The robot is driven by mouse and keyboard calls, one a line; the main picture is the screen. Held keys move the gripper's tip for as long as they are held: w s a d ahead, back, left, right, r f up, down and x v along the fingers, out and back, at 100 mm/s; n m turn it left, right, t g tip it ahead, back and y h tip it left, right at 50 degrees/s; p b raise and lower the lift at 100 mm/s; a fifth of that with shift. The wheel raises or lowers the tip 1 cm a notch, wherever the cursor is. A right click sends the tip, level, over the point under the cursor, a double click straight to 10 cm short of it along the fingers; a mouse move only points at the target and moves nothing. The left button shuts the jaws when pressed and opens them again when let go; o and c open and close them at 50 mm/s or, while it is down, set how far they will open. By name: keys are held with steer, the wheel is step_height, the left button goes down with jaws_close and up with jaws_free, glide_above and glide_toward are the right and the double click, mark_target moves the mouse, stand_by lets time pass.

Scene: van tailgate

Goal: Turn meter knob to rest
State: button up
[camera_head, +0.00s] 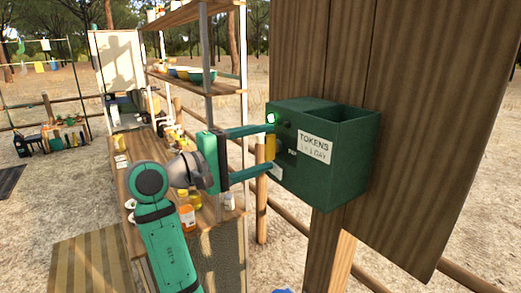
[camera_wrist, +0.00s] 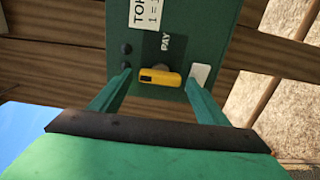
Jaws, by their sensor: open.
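The green meter box (camera_head: 345,185) is fixed to a wooden board and has a white "TOKENS" label on its front. Its yellow knob (camera_head: 270,148) sits low on the front; in the wrist view the knob (camera_wrist: 159,77) lies crosswise below the "PAY" lettering. My gripper (camera_head: 268,151) is open, with its two green fingers reaching to the box front. In the wrist view my gripper (camera_wrist: 157,84) has one finger on each side of the knob, with gaps showing between. Whether the fingertips touch the box is unclear.
A small lit light (camera_head: 271,118) shows on the box near the upper finger. A white tag (camera_wrist: 199,74) is beside the right finger in the wrist view. A wooden counter (camera_head: 135,180) with bottles and a shelf with bowls (camera_head: 190,73) stand behind my arm.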

steer(key=v, duration=1.1)
steer(key=shift+w, duration=0.15)
